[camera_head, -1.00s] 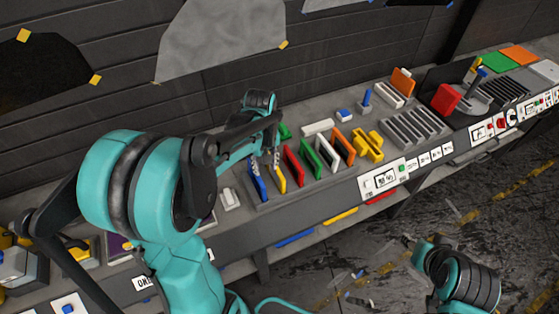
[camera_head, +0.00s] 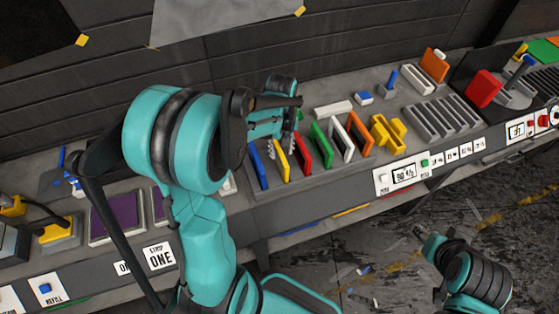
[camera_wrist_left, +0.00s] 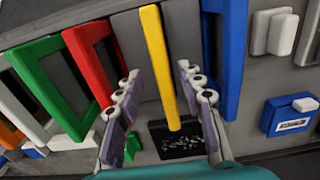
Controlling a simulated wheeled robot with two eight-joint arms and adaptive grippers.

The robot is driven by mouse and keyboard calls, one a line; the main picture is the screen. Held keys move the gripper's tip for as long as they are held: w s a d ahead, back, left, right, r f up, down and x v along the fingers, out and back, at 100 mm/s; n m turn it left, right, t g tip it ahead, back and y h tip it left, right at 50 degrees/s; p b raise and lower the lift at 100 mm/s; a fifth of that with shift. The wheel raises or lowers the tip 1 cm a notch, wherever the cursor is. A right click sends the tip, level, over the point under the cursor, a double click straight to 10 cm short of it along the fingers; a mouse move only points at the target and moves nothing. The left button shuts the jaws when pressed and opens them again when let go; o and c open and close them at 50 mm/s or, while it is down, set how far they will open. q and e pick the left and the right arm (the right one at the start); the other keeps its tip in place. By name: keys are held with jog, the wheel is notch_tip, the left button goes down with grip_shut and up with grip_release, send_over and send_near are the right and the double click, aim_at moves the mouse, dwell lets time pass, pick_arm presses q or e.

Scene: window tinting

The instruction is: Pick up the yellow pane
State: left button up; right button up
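The yellow pane (camera_head: 283,164) stands upright in a grey rack between the blue pane (camera_head: 258,168) and the red pane (camera_head: 301,158). In the left wrist view the yellow pane (camera_wrist_left: 160,65) is a narrow upright bar seen edge-on. My left gripper (camera_head: 284,148) is over it with its fingers spread. In the left wrist view the left gripper (camera_wrist_left: 157,72) has one finger on each side of the pane, with gaps visible on both sides. My right gripper (camera_head: 420,234) is low at the lower right, away from the bench; its finger state is unclear.
Green (camera_head: 321,146), white (camera_head: 342,140) and orange (camera_head: 360,134) frames stand further right in the row. A yellow block-shaped part (camera_head: 387,134) and an empty slotted grey rack (camera_head: 438,120) follow. In the wrist view the blue pane (camera_wrist_left: 234,60) stands close beside one finger.

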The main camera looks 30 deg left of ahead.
pick_arm(q)
jog(key=f, duration=0.2)
jog(key=f+b, duration=0.1)
jog(key=f, duration=0.2)
jog(key=shift+s+a+f, duration=0.1)
jog(key=shift+a+f, duration=0.05)
jog(key=shift+a, duration=0.05)
grip_shut()
